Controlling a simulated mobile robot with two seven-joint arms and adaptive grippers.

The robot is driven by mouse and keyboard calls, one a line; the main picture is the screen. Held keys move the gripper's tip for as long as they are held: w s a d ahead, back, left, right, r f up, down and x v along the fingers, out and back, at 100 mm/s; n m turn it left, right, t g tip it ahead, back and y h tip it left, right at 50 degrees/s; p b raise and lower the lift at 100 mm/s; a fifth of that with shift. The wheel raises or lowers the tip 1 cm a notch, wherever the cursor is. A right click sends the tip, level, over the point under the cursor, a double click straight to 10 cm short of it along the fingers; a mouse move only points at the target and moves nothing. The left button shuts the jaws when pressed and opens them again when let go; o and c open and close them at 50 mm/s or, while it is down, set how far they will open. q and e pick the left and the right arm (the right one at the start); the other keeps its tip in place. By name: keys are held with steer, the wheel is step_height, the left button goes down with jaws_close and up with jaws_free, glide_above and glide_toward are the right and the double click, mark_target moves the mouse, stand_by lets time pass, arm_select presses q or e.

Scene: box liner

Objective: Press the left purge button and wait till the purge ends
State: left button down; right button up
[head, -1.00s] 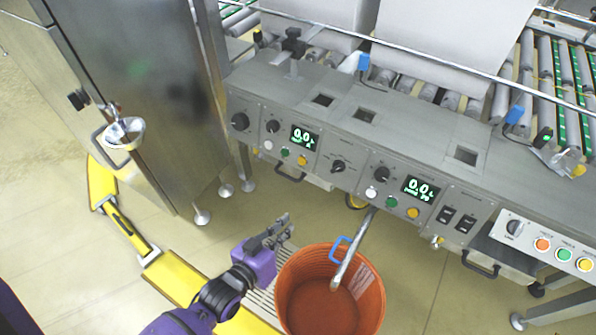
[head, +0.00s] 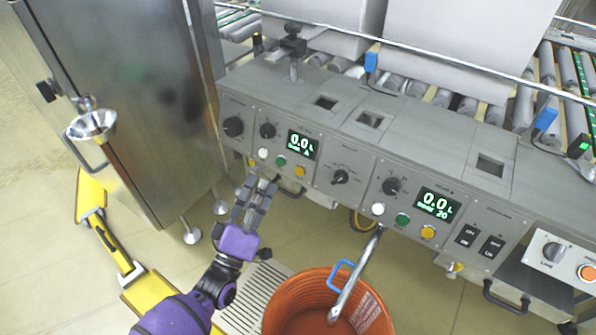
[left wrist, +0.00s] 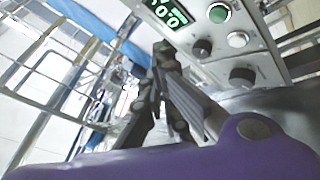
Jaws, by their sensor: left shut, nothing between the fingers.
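The left control panel has a lit display (head: 301,145) reading 0.0, with a white button (head: 263,153), a green button (head: 281,161) and a yellow button (head: 300,171) below it. Button labels are too small to read. My left gripper (head: 262,177) is shut and empty, pointing up at the panel just below the white and green buttons. I cannot tell whether it touches the panel. In the left wrist view the gripper (left wrist: 166,58) lies below the display (left wrist: 166,12), with the green button (left wrist: 218,13) and white button (left wrist: 238,39) to the right. My right gripper is not in view.
An orange bucket (head: 290,300) stands on the floor below a metal pipe (head: 355,275). A second panel to the right has its own display (head: 437,203). A steel cabinet (head: 125,90) stands at left.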

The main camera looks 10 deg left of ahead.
mark_target(300, 171)
arm_select(q)
steer(key=w+d+f+b, duration=0.3)
steer(key=w+b, duration=0.1)
steer(key=w, duration=0.3)
steer(key=shift+w+b, duration=0.35)
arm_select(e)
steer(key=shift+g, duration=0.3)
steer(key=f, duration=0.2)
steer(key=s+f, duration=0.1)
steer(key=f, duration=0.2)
arm_select(q)
steer(key=shift+d, duration=0.1)
stand_by(0.3)
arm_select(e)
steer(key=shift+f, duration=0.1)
arm_select(q)
steer(key=shift+w+d+f, duration=0.15)
steer(key=shift+w, duration=0.25)
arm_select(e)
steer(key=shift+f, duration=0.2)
